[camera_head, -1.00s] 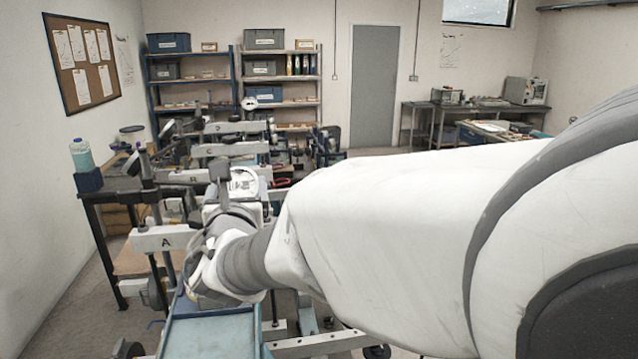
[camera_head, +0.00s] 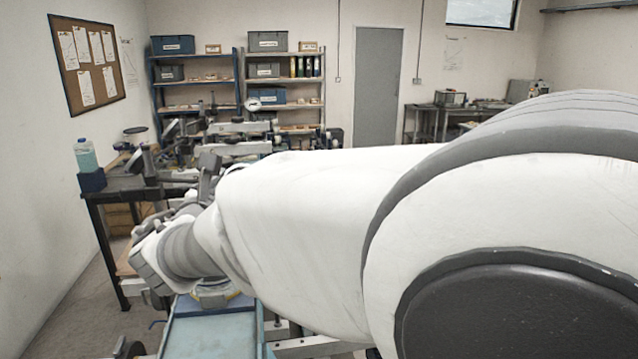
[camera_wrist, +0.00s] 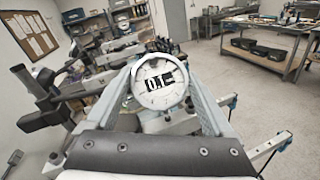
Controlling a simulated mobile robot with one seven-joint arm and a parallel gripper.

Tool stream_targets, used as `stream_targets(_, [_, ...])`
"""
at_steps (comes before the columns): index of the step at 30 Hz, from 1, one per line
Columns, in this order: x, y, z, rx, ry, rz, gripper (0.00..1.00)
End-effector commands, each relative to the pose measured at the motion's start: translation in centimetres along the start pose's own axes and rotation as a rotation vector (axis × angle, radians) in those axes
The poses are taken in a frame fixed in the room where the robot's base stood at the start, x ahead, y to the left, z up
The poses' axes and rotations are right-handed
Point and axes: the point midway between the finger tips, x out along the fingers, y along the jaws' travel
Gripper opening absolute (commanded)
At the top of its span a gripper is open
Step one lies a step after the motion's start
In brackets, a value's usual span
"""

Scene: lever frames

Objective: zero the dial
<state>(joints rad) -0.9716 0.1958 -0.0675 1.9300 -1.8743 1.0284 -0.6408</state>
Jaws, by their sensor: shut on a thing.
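A round dial gauge (camera_wrist: 160,82) with a white face and a pale rim is in the middle of the wrist view. Its dark-framed window shows what reads as 0.1, with small marks below. My gripper (camera_wrist: 161,70) has one pale finger on each side of the dial, and it is shut on the dial. In the head view the dial is hidden behind my arm, and my fingers cannot be made out there.
A dark lever-like part (camera_wrist: 45,95) stands left of the dial. A light-blue tray top (camera_head: 210,335) lies below my arm. A bottle (camera_head: 86,155) stands on the left bench. Shelves (camera_head: 283,105) are at the back. Open floor (camera_wrist: 265,105) is on the right.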

Motion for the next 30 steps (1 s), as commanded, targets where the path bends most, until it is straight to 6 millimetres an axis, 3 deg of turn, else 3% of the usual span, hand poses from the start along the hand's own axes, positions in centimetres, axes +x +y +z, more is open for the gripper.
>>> stream_targets(11, [0.0,0.1,0.2,0.015,-0.002,-0.013,0.31])
stream_targets(12, [0.0,0.1,0.2,0.015,-0.002,-0.013,0.92])
stream_targets(14, [0.0,0.1,0.2,0.015,-0.002,-0.013,1.0])
stream_targets(23, [-0.5,0.1,0.0,0.015,-0.001,-0.012,1.0])
stream_targets(30, [-4.3,0.1,-0.1,0.016,0.0,-0.01,1.0])
